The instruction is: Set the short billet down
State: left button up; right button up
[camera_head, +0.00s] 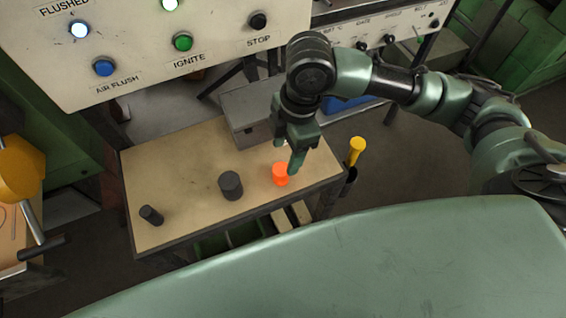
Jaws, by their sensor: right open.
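A short billet (280,176) glows orange and stands upright on the tan bench top (190,170), near its right end. My right gripper (287,160) is open, pointing down just above and behind the glowing billet. One finger overlaps the billet's top edge in the picture; I cannot tell whether it touches. Two dark grey billets are on the same bench: a thicker one (231,186) standing near the middle, and a smaller one (151,215) at the left, which looks tilted or lying. My left gripper is not in view.
A panel (140,60) with lit buttons stands behind the bench. A grey metal block (250,108) sits at the bench's back edge. A yellow-handled tool (356,150) stands in a holder at the right. The bench between the dark billets is clear.

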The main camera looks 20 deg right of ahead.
jog(key=r, duration=0.3)
jog(key=shift+d+r, duration=0.25)
jog(key=shift+r, duration=0.15)
jog(key=shift+s+f, duration=0.1)
